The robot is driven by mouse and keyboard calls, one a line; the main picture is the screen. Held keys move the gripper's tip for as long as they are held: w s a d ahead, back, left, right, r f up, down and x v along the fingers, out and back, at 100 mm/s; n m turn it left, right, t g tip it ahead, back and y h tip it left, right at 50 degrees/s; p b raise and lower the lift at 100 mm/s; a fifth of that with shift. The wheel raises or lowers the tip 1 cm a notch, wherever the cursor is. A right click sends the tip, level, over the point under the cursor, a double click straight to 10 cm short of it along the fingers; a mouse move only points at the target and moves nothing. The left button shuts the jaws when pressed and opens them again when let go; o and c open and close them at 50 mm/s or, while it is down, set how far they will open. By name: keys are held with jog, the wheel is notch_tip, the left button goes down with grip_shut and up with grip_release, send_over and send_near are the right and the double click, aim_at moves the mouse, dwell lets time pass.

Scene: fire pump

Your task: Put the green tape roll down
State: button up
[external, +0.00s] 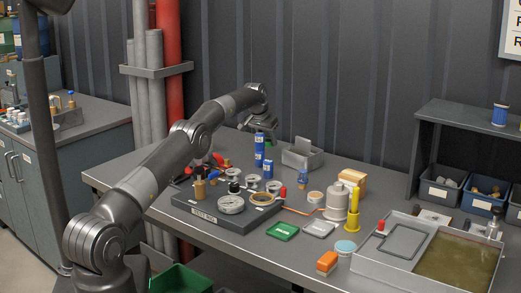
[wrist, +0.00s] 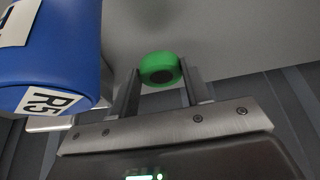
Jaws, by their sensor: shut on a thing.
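The green tape roll (wrist: 159,62) is held between the two fingers of my gripper (wrist: 158,82) in the wrist view, with its dark centre hole showing. In the external view my gripper (external: 264,128) is over the back of the workbench, close to the blue cans. A blue can with an R5 label (wrist: 50,45) is close to the left finger in the wrist view.
Blue cans (external: 259,160) stand below my gripper. A grey bin (external: 303,159) is to their right. A dark test rig board (external: 215,213) with round metal parts lies in front. A white pump-like part (external: 337,202) and a yellow part (external: 353,208) stand farther right. A tray (external: 390,263) is front right.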

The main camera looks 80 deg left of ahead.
aim_at(266, 155)
jog(key=shift+a+f, duration=0.15)
jog(key=shift+f, duration=1.95)
jog(key=shift+f, duration=0.1)
jog(key=o, duration=1)
jog(key=v, duration=1.2)
